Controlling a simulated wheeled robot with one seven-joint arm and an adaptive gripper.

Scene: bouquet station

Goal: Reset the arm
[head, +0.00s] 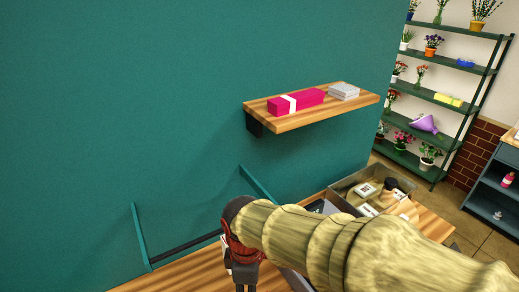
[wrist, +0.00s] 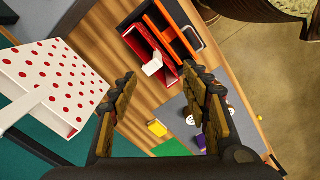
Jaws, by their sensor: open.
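My arm crosses the lower right of the head view and ends over the wooden worktop (head: 185,272). My gripper (head: 243,272) points down there, and its fingertips are hard to make out. In the wrist view my gripper (wrist: 161,75) is open, with its two fingers well apart and nothing between them. Below it lie the worktop and the things on it. The arm hides part of the worktop in the head view.
A wall shelf (head: 360,101) holds a pink box (head: 297,101) with a white band. A clear bin (head: 345,186) stands on the worktop. The wrist view shows a red-dotted white box (wrist: 55,75) at left and an orange-edged dark holder (wrist: 177,38). A plant rack (head: 475,72) stands at right.

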